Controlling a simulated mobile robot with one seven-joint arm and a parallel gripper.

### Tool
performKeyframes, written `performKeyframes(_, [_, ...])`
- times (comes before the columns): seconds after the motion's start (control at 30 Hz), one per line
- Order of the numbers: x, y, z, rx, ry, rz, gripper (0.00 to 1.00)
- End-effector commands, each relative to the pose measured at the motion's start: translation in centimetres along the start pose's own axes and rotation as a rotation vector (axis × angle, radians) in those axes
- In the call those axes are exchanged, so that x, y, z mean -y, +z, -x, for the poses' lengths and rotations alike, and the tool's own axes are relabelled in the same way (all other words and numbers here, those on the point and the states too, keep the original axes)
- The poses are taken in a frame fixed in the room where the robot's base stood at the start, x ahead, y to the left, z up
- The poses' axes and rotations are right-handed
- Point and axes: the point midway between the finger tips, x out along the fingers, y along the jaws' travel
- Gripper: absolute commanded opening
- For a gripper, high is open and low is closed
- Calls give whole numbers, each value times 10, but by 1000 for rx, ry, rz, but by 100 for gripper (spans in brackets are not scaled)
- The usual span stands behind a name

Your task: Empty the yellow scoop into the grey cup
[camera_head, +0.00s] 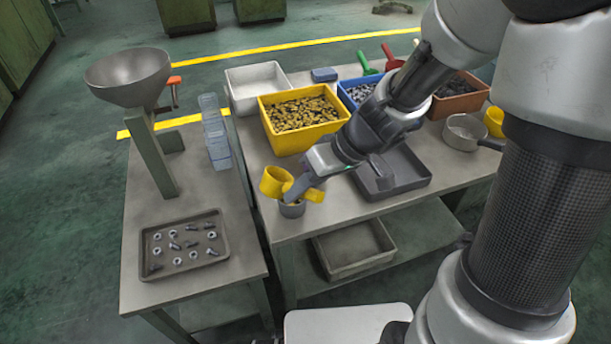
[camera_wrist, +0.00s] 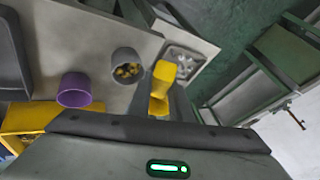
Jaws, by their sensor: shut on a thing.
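The yellow scoop (camera_head: 272,182) is held at the front left corner of the right-hand table, tilted, its bowl just left of and above the grey cup (camera_head: 292,210). My gripper (camera_head: 303,187) is shut on the scoop and partly covers it. In the wrist view the scoop (camera_wrist: 164,73) shows edge-on, so its inside is hidden. The grey cup (camera_wrist: 119,60) stands upright beside it in that view, with several yellow-brass pieces inside. I cannot tell whether the scoop still holds any.
A purple cup (camera_wrist: 74,92) stands near the grey cup. A yellow bin (camera_head: 278,138) of brass pieces, a dark tray (camera_head: 414,181) and a saucepan (camera_head: 462,134) share the table. On the left table are a metal funnel (camera_head: 130,88), stacked clear containers (camera_head: 216,140) and a parts tray (camera_head: 155,268).

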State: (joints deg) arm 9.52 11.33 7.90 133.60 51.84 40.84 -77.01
Motion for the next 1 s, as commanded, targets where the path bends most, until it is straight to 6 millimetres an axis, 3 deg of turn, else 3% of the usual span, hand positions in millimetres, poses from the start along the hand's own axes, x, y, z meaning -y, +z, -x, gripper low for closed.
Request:
performKeyframes(0.13, [8,0,-4,12,208,106,0])
performKeyframes(0.2, [14,-6,8,21,269,127,0])
performKeyframes(0.37, [17,-9,15,28,360,162,0])
performKeyframes(1.0, [16,-9,14,32,449,196,0])
